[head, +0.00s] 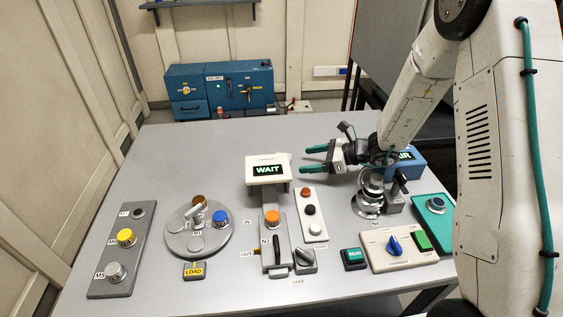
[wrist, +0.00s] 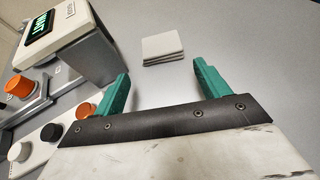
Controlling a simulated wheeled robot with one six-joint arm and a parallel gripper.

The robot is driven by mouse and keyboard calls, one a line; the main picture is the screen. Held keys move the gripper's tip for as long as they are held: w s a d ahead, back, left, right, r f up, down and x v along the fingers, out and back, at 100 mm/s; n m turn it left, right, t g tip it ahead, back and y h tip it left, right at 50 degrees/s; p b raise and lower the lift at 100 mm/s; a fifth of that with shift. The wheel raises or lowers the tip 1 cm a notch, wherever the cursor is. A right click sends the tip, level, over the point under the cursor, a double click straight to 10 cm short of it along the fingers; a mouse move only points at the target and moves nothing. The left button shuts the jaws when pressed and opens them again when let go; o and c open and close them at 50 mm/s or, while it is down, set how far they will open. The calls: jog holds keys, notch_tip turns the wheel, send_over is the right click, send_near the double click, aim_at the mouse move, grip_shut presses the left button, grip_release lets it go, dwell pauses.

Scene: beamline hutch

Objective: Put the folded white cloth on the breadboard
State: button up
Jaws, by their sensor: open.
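The folded white cloth (wrist: 163,49) lies flat on the grey table in the wrist view, a small layered square just beyond my fingertips and roughly between them. In the head view it is largely hidden behind the WAIT display, if it shows at all. My gripper (head: 306,160) is open and empty, with teal fingers pointing left over the table, right of the WAIT display. The wrist view also shows both fingers (wrist: 160,74) apart, with nothing between them. I cannot make out a clear breadboard in either view.
The WAIT display (head: 268,170) stands close left of my gripper. Button panels, a round turntable (head: 199,229) and a grey plate with several knobs (head: 122,250) fill the front and left. The far left of the table is bare. Blue cabinets (head: 219,88) stand behind.

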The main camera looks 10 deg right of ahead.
aim_at(290, 160)
jog(key=x, duration=0.7)
jog(key=shift+w+a+r, duration=0.15)
jog(key=shift+w+r, duration=0.05)
jog(key=shift+r, duration=0.05)
jog(key=c, duration=0.8)
jog(key=shift+r, duration=0.1)
